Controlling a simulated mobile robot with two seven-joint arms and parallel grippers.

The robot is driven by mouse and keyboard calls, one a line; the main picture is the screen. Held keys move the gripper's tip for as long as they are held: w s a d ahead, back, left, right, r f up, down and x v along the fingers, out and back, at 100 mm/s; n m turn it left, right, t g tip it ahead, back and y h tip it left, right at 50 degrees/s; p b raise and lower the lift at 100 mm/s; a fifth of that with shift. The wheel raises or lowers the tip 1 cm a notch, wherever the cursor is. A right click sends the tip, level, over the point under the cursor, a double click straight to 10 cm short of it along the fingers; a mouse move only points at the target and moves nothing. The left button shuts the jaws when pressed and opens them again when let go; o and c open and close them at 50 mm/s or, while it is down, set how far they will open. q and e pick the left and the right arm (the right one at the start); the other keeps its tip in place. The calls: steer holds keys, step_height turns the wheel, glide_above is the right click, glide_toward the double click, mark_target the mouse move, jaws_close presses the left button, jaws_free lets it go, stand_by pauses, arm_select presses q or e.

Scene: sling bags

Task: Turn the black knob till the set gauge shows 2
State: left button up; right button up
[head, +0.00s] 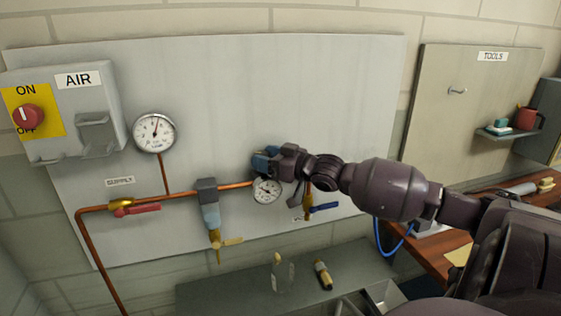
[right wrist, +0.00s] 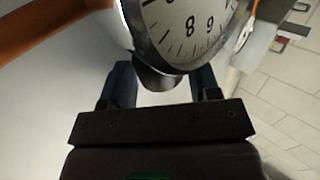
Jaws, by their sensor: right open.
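The small white set gauge (head: 267,191) sits on the copper pipe in the middle of the grey panel; its needle is too small to read. My right gripper (head: 266,159) is just above this gauge, with its jaws open. A dark rounded part, likely the black knob (right wrist: 165,79), shows below the gauge between the two open fingers of the gripper (right wrist: 163,88). The gripper hides the knob in the head view. My left gripper is not in view.
A larger gauge (head: 155,132), a red-handled valve (head: 134,208) and a filter with a clear bowl (head: 211,213) are left along the pipe. A blue-handled valve (head: 318,207) is close on the right, below my arm. A grey shelf (head: 225,296) lies below.

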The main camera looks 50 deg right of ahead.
steer(key=shift+s+d+f, duration=0.1)
steer(key=shift+s+d, duration=0.1)
steer(key=shift+s, duration=0.5)
steer(key=b+v, duration=0.1)
steer(key=v, duration=0.8)
